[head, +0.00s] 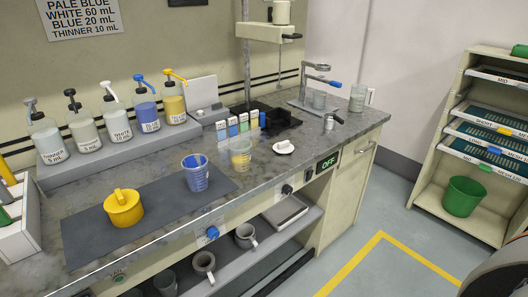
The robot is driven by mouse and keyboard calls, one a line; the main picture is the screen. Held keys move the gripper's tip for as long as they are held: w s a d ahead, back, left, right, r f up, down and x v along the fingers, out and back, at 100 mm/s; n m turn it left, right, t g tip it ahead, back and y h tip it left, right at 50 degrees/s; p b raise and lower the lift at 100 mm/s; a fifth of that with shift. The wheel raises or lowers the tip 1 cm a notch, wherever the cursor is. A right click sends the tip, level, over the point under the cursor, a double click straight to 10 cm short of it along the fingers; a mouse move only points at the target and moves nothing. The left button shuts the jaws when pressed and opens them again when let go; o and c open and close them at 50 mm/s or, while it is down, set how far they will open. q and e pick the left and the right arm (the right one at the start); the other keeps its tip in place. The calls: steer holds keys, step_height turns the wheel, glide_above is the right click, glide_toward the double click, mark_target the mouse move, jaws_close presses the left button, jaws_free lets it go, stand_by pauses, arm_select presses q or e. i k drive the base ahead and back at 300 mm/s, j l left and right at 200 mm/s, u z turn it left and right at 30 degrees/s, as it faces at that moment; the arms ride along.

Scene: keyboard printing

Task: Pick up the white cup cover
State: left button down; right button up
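The white cup cover (284,147) lies on the speckled grey countertop (262,167), near the front edge and right of the middle. It is a small flat round lid with a raised knob on top. It is apart from the measuring cup with yellow contents (241,155) to its left. Nothing covers it. Neither of my grippers shows in the head view, so I cannot see what they hold.
Several pump bottles line the back left. A small metal pitcher (329,122) stands right of the cover. A drawer rack (450,160) is far right.

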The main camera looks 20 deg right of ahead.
mark_target(284, 147)
steer(key=l+u, duration=0.3)
steer(key=l, duration=0.55)
steer(key=l+u, duration=0.25)
steer(key=l, duration=0.6)
